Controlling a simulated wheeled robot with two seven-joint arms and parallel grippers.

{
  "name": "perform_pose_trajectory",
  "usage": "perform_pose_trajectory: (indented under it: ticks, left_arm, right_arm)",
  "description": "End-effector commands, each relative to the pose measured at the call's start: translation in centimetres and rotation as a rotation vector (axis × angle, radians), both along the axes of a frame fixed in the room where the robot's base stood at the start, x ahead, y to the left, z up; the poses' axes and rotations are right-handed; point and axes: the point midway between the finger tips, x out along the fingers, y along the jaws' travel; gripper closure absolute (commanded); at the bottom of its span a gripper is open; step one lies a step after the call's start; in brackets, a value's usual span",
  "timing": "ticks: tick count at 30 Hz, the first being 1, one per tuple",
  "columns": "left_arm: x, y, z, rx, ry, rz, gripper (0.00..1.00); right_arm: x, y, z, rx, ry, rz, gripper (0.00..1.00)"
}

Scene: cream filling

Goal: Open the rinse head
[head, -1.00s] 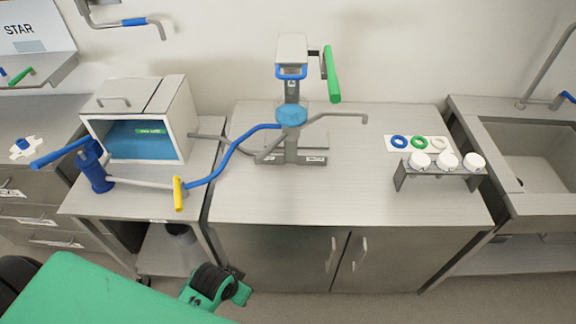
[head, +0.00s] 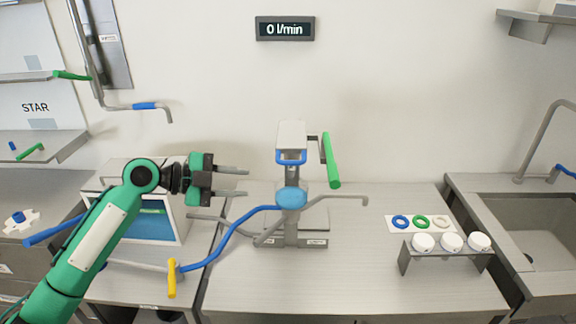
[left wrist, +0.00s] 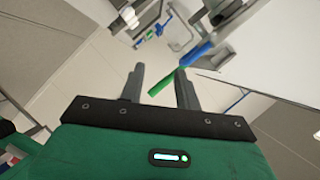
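My left gripper (head: 238,182) is raised in front of the wall, left of the central machine. Its two fingers are apart, pointing right, with nothing between them; they also show apart in the left wrist view (left wrist: 158,82). No part is labelled as the rinse head, so I cannot tell which it is. A grey wall pipe with a blue sleeve (head: 144,106) and a green lever (head: 72,75) beside it are at upper left. The central machine (head: 291,168) has an upright green handle (head: 331,162). A green bar (left wrist: 161,87) appears beyond the fingers in the wrist view. My right gripper is out of view.
A wall display (head: 285,28) reads "0 l/min". A blue bent pipe (head: 228,235) with a yellow handle (head: 172,279) crosses the left counter. A rack of white cups (head: 446,244) and coloured rings stand at right, beside the sink (head: 530,222). The middle counter's front is clear.

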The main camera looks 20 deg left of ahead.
Motion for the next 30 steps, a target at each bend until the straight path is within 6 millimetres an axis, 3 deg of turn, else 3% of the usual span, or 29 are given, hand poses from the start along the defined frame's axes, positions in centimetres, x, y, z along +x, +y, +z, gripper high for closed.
perform_pose_trajectory:
  ticks: [1, 3, 8, 24, 30]
  left_arm:
    - [0.4, 0.7, 1.8, -0.004, -0.045, -0.010, 0.67]
    - [0.6, 1.2, 3.5, -0.013, -0.090, -0.022, 0.67]
    - [1.0, 1.2, 4.9, -0.021, -0.125, -0.032, 0.67]
    - [6.6, -6.8, 3.0, -0.022, -0.121, -0.033, 0.67]
    - [8.0, -8.8, 2.2, -0.021, -0.121, -0.032, 0.67]
  right_arm:
    - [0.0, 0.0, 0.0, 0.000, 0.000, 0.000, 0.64]
    - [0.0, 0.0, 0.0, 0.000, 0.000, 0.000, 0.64]
    - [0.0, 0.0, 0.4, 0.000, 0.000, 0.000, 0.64]
    - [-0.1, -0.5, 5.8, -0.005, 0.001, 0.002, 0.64]
    - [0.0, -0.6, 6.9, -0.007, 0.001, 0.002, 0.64]
